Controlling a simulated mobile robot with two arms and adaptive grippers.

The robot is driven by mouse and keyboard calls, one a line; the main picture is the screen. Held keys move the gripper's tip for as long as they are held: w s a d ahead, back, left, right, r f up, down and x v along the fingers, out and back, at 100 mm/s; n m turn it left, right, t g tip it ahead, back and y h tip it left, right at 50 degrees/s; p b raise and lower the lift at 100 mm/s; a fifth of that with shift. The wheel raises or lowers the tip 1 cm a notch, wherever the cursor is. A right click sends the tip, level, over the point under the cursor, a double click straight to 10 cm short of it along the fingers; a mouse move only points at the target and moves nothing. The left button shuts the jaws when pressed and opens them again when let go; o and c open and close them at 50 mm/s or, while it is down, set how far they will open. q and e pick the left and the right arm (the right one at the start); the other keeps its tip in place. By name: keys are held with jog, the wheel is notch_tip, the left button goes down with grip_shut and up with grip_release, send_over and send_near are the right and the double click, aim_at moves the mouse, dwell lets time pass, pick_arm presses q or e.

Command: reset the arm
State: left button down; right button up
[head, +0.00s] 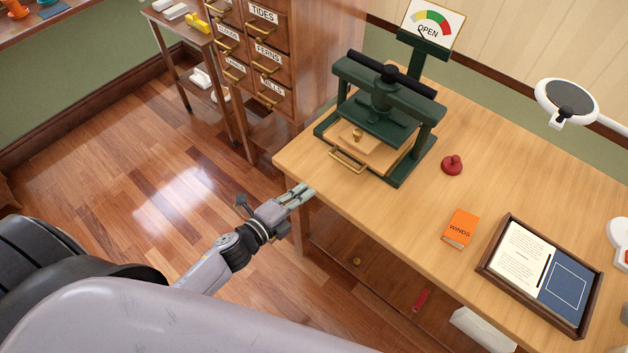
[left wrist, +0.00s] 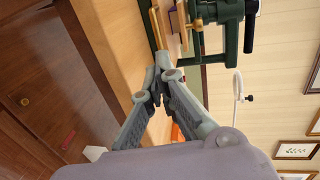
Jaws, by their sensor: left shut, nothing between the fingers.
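My left gripper (head: 303,191) is shut and empty, just off the table's left front corner in the head view. In the left wrist view its fingers (left wrist: 163,78) come together in front of the table edge and the green press. My left arm reaches in from the lower left of the head view. My right gripper is not in view.
The wooden table (head: 400,220) bears a green book press (head: 385,110), a red knob-like object (head: 452,165), an orange book (head: 460,228) and a framed tray (head: 487,257). A drawer cabinet (head: 285,60) stands behind the table's left end. The floor (head: 130,170) at left is clear.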

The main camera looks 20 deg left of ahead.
pick_arm(q)
jog(key=s+a+f+n+g+y, duration=0.25)
jog(key=s+f+n, duration=0.3)
jog(key=f, duration=0.75)
jog(key=s+a+f+n+g+y, duration=0.25)
jog(key=s+f+n, duration=0.35)
jog(key=f, duration=0.6)
jog(key=s+f+n+g, duration=0.4)
jog(key=s+f, duration=0.3)
jog(key=s, duration=0.6)
jog(key=s+f+n+g, duration=0.4)
jog(key=s+f, duration=0.3)
jog(key=s, duration=0.6)
jog(key=shift+s+f+g+b, duration=0.15)
jog(key=shift+f+g+b, duration=0.2)
jog(key=shift+g, duration=0.05)
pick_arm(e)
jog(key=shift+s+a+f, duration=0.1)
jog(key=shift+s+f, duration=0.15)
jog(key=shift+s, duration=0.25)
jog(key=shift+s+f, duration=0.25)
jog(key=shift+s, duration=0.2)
